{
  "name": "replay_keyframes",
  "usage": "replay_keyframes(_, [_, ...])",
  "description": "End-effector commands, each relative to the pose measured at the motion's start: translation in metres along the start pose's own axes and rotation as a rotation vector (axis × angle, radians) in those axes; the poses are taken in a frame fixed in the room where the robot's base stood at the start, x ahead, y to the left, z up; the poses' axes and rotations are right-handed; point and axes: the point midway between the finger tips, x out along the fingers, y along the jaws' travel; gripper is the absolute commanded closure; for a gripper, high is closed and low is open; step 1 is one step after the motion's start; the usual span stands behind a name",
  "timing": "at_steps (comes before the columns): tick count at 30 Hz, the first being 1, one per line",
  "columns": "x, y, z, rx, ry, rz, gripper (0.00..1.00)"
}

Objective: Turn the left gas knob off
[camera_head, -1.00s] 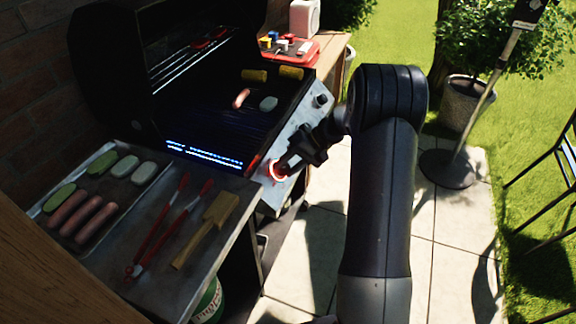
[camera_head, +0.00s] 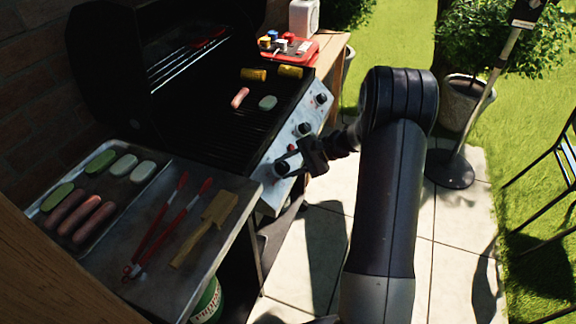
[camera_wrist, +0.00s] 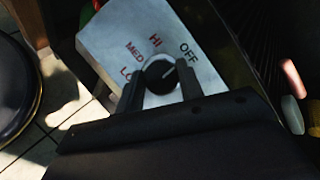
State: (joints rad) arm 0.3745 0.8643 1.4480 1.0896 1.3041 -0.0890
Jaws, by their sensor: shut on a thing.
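The left gas knob (camera_head: 282,168) is the nearest dark knob on the grill's silver front panel (camera_head: 268,186). In the wrist view the knob (camera_wrist: 160,75) is black with a white pointer line, which points up and right toward the printed OFF label. HI, MED and LOW markings run around to its left; LOW is partly hidden. My gripper (camera_head: 290,164) is at the knob, and in the wrist view its two fingers (camera_wrist: 160,90) sit on either side of it, shut on it. No flames or glowing ring show.
Two more knobs (camera_head: 304,129) (camera_head: 321,98) and a red button (camera_head: 291,147) are on the panel. The grill grate (camera_head: 235,128) holds a sausage, a pale piece and corn. A side shelf (camera_head: 150,215) carries a food tray, tongs and a spatula.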

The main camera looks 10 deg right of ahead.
Motion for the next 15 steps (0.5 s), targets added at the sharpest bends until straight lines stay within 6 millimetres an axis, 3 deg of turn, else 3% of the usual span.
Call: replay_keyframes(15, [-0.0009,-0.0008,-0.0006,0.038,0.007,-0.018,0.87])
